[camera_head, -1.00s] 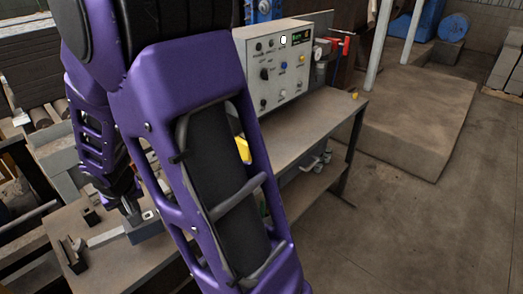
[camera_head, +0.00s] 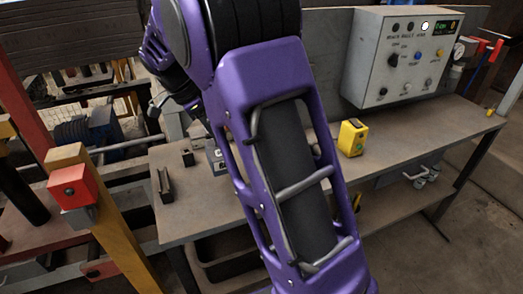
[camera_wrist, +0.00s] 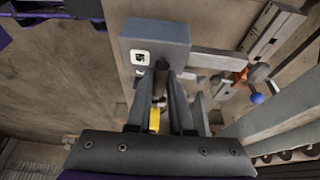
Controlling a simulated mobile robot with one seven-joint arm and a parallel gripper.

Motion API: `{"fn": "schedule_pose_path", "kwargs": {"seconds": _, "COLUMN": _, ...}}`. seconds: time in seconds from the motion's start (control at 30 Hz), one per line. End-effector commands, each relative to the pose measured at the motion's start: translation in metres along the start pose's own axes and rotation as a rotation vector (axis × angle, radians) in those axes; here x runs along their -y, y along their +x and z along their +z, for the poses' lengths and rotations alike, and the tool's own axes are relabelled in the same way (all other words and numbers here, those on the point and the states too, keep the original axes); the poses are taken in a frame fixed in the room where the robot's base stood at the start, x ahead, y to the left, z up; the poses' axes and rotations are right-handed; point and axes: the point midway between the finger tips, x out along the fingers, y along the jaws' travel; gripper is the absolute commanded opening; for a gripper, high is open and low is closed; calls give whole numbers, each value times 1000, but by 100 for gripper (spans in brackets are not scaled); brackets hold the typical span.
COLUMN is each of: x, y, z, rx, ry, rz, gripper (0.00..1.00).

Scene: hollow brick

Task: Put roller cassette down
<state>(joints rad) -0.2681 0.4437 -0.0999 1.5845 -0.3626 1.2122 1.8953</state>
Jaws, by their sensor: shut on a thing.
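The roller cassette (camera_wrist: 165,34), a grey block with a white square label, is at the top of the wrist view. My gripper (camera_wrist: 162,72) is shut on a part of it, with both fingers pointing at the block. In the head view the grey cassette (camera_head: 216,160) shows only in part at the left of my purple arm, over or on the workbench (camera_head: 255,190). My arm hides the fingers there. I cannot tell whether the cassette touches the bench top.
Dark upright brackets (camera_head: 165,186) stand on the bench's left part. A yellow box (camera_head: 352,138) stands right of my arm, before a grey control box (camera_head: 402,57). A yellow post with a red block (camera_head: 73,186) is at left. Bench top right of the yellow box is clear.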

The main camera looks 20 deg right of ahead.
Motion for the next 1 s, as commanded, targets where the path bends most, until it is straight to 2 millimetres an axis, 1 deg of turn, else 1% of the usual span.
{"fn": "schedule_pose_path", "kwargs": {"seconds": 0.13, "x": 0, "y": 14, "z": 5, "rx": -1, "ry": -3, "rz": 1, "gripper": 0}}
{"fn": "schedule_pose_path", "kwargs": {"seconds": 0.3, "x": 0, "y": 40, "z": 15, "rx": -2, "ry": -3, "rz": 2, "gripper": 0}}
{"fn": "schedule_pose_path", "kwargs": {"seconds": 0.47, "x": 0, "y": 53, "z": 21, "rx": -1, "ry": -2, "rz": 1, "gripper": 0}}
{"fn": "schedule_pose_path", "kwargs": {"seconds": 0.7, "x": 0, "y": 88, "z": 35, "rx": -2, "ry": -4, "rz": 1, "gripper": 0}}
{"fn": "schedule_pose_path", "kwargs": {"seconds": 0.8, "x": 0, "y": 93, "z": 37, "rx": 0, "ry": -3, "rz": -2, "gripper": 0}}
{"fn": "schedule_pose_path", "kwargs": {"seconds": 0.97, "x": 0, "y": 92, "z": 37, "rx": 0, "ry": -3, "rz": -2, "gripper": 0}}
{"fn": "schedule_pose_path", "kwargs": {"seconds": 1.0, "x": 0, "y": 93, "z": 38, "rx": 0, "ry": -4, "rz": 0, "gripper": 26}}
